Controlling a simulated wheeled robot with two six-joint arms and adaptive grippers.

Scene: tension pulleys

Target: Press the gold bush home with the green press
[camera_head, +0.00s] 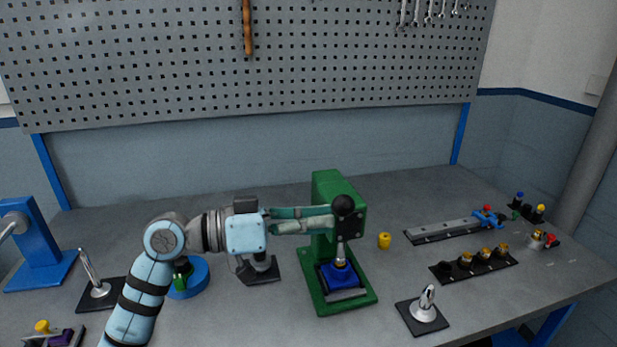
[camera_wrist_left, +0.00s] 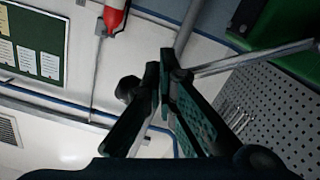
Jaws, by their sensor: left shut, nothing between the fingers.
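The green press (camera_head: 338,190) stands mid-bench, with a black ball knob (camera_head: 343,203) at its front and a silver ram below. A blue block (camera_head: 340,275) sits on the press base under the ram. I cannot make out a gold bush in it. Gold-topped pieces (camera_head: 485,253) stand in a dark strip at the right. My left gripper (camera_head: 330,216) is shut and empty, its tips by the knob; I cannot tell whether they touch. In the left wrist view, the shut fingers (camera_wrist_left: 166,62) are beside a metal bar (camera_wrist_left: 255,57), with a green corner (camera_wrist_left: 295,30) beyond.
A yellow cylinder (camera_head: 384,241) stands right of the press. A grey rail (camera_head: 445,229) lies behind the dark strip. A silver piece on a black plate (camera_head: 423,312) is at the front. A blue stand (camera_head: 38,250) is at the far left.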

